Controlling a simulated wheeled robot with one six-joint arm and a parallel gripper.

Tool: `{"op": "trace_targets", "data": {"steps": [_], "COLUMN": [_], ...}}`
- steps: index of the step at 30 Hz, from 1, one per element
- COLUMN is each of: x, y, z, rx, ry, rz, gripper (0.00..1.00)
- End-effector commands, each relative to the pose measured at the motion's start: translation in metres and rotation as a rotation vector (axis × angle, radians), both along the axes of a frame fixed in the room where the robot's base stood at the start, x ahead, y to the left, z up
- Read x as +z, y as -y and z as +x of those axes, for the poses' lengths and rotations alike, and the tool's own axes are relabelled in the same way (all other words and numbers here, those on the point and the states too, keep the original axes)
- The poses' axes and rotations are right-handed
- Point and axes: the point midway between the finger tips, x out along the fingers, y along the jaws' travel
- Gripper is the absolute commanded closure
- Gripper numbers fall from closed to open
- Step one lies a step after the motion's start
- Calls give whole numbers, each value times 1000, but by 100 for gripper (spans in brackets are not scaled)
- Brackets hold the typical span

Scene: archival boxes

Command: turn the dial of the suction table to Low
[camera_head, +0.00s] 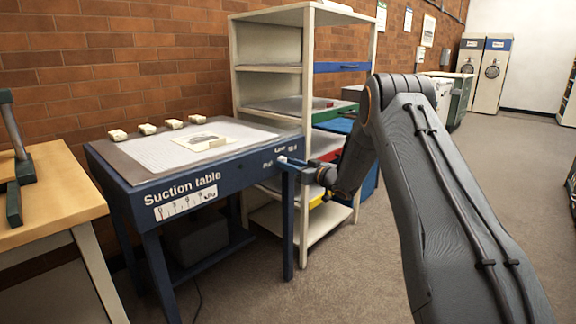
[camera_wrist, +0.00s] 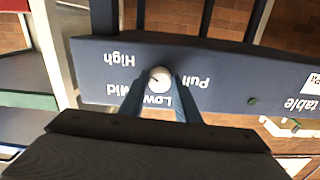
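The suction table (camera_head: 215,180) is dark blue with a pale mesh top and stands left of centre. Its white round dial (camera_wrist: 160,79) is on the front panel, with a small dark mark toward its left side. In the wrist view the panel is upside down, with High, Mid, Low and Pull labels around the dial. Low is partly hidden behind my fingers. My gripper (camera_head: 288,161) is at the panel's right end; in the wrist view (camera_wrist: 160,84) its two bluish fingers lie on either side of the dial. I cannot tell whether they touch it.
A light sheet (camera_head: 205,143) and several small pale blocks (camera_head: 147,129) lie on the table top. A cream shelf unit (camera_head: 270,75) stands close behind my gripper. A wooden bench (camera_head: 45,215) is at the left. The floor at the right is open.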

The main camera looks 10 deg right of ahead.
Motion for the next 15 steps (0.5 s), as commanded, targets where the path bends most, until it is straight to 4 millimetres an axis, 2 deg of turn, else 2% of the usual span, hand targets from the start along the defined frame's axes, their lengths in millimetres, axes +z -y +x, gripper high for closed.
{"op": "trace_targets", "data": {"steps": [8,15], "x": [0,0], "y": [0,0], "z": [0,0], "rx": [0,1], "ry": [11,73], "rz": [-15,-101], "gripper": [93,93]}}
